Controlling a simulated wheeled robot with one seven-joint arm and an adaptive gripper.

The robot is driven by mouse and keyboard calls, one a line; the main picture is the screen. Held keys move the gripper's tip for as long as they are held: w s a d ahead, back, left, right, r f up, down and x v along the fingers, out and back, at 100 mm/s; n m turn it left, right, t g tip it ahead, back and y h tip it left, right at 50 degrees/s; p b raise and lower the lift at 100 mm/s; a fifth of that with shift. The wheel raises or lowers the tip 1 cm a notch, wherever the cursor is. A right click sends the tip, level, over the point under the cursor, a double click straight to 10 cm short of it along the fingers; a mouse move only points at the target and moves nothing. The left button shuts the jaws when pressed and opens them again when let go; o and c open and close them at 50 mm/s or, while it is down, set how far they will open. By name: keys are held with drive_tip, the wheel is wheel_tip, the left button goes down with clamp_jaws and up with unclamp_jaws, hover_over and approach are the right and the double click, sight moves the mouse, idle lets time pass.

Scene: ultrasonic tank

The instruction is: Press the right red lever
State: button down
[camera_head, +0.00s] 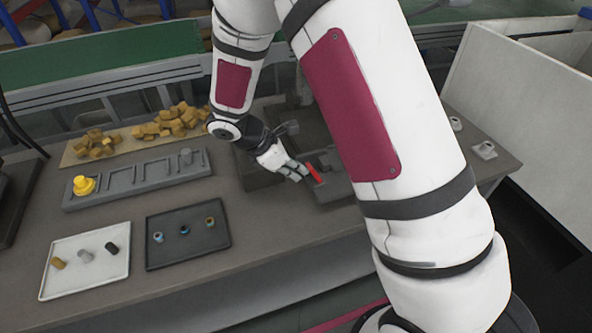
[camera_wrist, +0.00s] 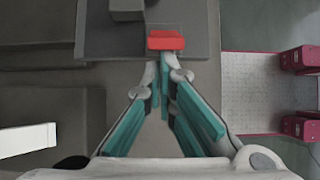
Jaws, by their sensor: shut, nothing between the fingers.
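One red lever (camera_head: 314,173) shows in the head view, on a dark grey block (camera_head: 333,188) on the bench. My gripper (camera_head: 301,174) is just left of the lever, its fingers shut and empty. In the wrist view the red lever (camera_wrist: 166,41) lies just beyond the fingertips of my gripper (camera_wrist: 160,65). I cannot tell whether the fingertips touch the lever. My arm hides the bench to the right of the block, and no second red lever shows.
A grey rack (camera_head: 140,180) with a yellow piece (camera_head: 84,185) stands left on the bench. A white tray (camera_head: 86,284) and a black tray (camera_head: 187,260) hold small parts in front. Yellowish blocks (camera_head: 170,122) lie behind. Small grey parts (camera_head: 484,150) sit at the right end.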

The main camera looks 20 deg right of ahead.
sight(309, 164)
drive_tip(key=shift+d+r+y, duration=0.1)
drive_tip(key=shift+r+y, duration=0.05)
drive_tip(key=shift+y, duration=0.15)
drive_tip(key=shift+d+r+y+p, duration=0.4)
drive_tip(key=shift+d+y+p, duration=0.2)
drive_tip(key=shift+y, duration=0.35)
drive_tip(key=shift+d+r+y+p, duration=0.4)
drive_tip(key=shift+y+p, duration=0.25)
drive_tip(key=shift+y, duration=0.25)
drive_tip(key=shift+d+r+y+p, duration=0.35)
drive_tip(key=shift+d+y+p, duration=0.25)
drive_tip(key=shift+y, duration=0.35)
drive_tip(key=shift+r, duration=0.1)
drive_tip(key=shift+r+p, duration=0.3)
drive_tip(key=shift+r, duration=0.4)
